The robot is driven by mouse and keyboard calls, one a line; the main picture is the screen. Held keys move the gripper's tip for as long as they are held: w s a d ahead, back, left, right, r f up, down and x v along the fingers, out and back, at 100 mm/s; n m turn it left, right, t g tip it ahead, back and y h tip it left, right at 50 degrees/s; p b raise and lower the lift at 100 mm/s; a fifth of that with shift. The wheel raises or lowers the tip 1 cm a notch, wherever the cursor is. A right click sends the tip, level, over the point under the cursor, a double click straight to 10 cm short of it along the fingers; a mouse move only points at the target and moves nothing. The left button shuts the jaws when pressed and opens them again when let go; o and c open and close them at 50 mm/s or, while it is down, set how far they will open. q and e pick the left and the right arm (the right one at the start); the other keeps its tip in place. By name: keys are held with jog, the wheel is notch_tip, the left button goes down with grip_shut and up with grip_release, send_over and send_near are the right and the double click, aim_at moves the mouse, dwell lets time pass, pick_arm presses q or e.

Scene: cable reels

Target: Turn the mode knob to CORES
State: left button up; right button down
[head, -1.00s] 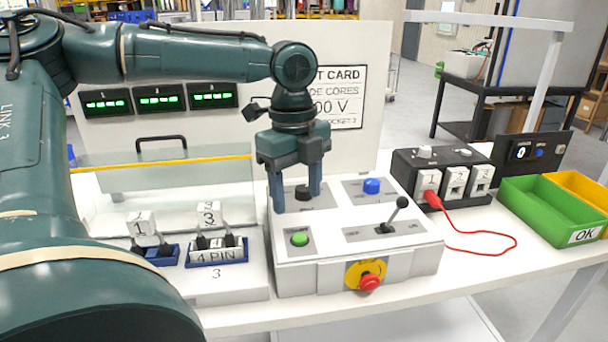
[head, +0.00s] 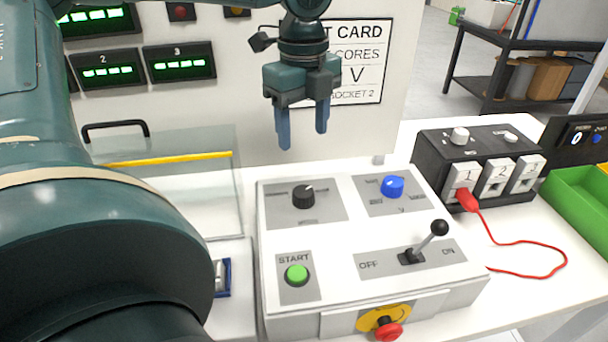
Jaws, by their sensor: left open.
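The mode knob is probably the black knob (head: 303,196) on a grey plate at the upper left of the white control box (head: 340,238). Its pointer mark aims up and to the right; the small labels around it are too small to read. My left gripper (head: 303,143) hangs above and behind the black knob, fingers pointing down, open and empty, apart from the knob. A blue knob (head: 392,187) sits on another plate to the right. The test card (head: 362,62) behind shows the word CORES, partly covered by my left gripper. My right gripper is not in view.
The box also carries a green START button (head: 296,275), a lever switch (head: 425,245) between OFF and ON, and a red stop button (head: 388,331). A clear guard (head: 165,185) stands left. A black socket box (head: 480,155) with a red lead stands right.

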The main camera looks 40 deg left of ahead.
aim_at(303, 191)
pick_arm(q)
notch_tip(303, 191, down, 13)
jog(key=shift+s+r+b, duration=0.1)
jog(key=shift+b, duration=0.6)
jog(key=shift+c, duration=0.3)
jog(key=c, duration=0.9)
